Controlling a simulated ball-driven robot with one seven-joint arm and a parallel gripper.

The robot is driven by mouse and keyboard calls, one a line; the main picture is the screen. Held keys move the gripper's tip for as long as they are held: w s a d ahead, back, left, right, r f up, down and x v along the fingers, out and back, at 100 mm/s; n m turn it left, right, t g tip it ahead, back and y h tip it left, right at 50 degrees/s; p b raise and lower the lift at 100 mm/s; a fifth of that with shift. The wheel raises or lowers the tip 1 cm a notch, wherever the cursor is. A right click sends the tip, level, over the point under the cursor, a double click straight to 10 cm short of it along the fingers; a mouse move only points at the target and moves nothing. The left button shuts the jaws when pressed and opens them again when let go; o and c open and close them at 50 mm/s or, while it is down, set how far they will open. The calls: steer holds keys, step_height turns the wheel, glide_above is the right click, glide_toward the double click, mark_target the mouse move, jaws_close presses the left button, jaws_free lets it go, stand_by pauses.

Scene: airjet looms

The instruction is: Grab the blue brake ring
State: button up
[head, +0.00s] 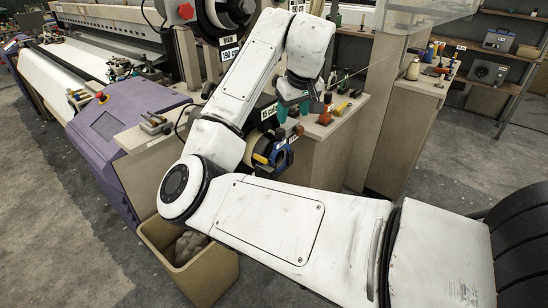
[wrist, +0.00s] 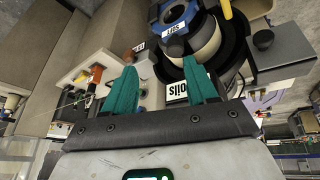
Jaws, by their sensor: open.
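The blue brake ring (head: 283,155) is on the side of the beige cabinet in the head view, just below my gripper and partly behind my arm. In the wrist view the blue ring (wrist: 181,20) is at the top, with a white label on it, beside a cream-coloured roll (wrist: 205,45). My gripper (head: 293,110) has teal fingers and is open. In the wrist view my gripper (wrist: 159,66) has nothing between its fingers, and the ring lies beyond the fingertips, apart from them. The ring's far side is hidden.
The beige cabinet (head: 323,150) carries small tools and an orange-handled item (head: 325,115) on top. A purple loom housing (head: 115,130) stands left. A tan bin (head: 215,275) with a grey lump stands below my arm. Shelves are at the back right. Grey floor is free at the lower left.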

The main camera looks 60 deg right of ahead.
mark_target(281, 130)
steer(key=shift+t+y, duration=0.3)
steer(key=shift+y, duration=0.3)
steer(key=x, duration=0.3)
steer(key=w+p+x, duration=0.1)
steer(key=x, duration=0.2)
steer(key=p+x, duration=0.1)
steer(key=x, duration=0.2)
steer(key=shift+w+a, duration=0.2)
steer(key=shift+w, duration=0.1)
steer(key=shift+c, duration=0.2)
jaws_close()
